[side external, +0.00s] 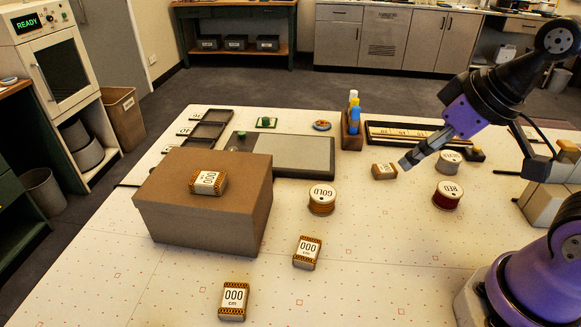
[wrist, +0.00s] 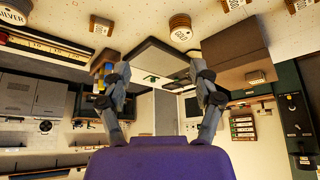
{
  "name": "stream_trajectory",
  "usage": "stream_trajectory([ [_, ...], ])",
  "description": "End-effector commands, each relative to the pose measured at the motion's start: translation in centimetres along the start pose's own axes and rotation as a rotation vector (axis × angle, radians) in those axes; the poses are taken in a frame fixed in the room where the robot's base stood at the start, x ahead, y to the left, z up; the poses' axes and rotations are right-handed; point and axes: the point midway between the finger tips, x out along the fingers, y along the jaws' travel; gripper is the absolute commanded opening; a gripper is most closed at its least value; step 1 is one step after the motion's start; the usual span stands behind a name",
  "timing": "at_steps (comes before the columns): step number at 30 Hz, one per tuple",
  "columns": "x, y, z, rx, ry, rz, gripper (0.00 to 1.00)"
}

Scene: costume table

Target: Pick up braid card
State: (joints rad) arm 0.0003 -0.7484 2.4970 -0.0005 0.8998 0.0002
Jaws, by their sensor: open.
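Several braid cards, wound in brown-gold patterned braid with white "000 cm" labels, are in the side view. One lies at the front (side external: 234,298), one mid-table (side external: 307,250), one on top of a brown box (side external: 205,225), and a small one (side external: 384,171) just left of my gripper (side external: 408,160). My gripper is tilted above the table, open and empty. In the wrist view its two fingers (wrist: 160,70) are apart with no card between them. A card (wrist: 103,24) lies beyond the left finger there, and another sits on the box (wrist: 257,76).
Gold (side external: 321,200), red (side external: 447,196) and silver (side external: 449,162) spools stand near my gripper. A grey board (side external: 290,156), marker holder (side external: 352,139) and dark-framed tray (side external: 400,140) are behind. The table's front centre is mostly clear.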

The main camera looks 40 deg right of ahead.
Motion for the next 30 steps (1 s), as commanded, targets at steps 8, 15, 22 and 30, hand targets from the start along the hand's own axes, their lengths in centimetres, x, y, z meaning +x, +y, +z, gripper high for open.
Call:
stream_trajectory([
  [8,0.1,0.0,0.1,0.001,-0.001,0.001,0.72],
  [15,0.0,0.0,0.1,0.0,-0.002,0.0,0.98],
  [22,0.0,0.0,0.1,0.0,-0.002,0.0,0.98],
  [30,3.4,-4.2,-0.9,-0.222,-0.053,-0.098,0.98],
])
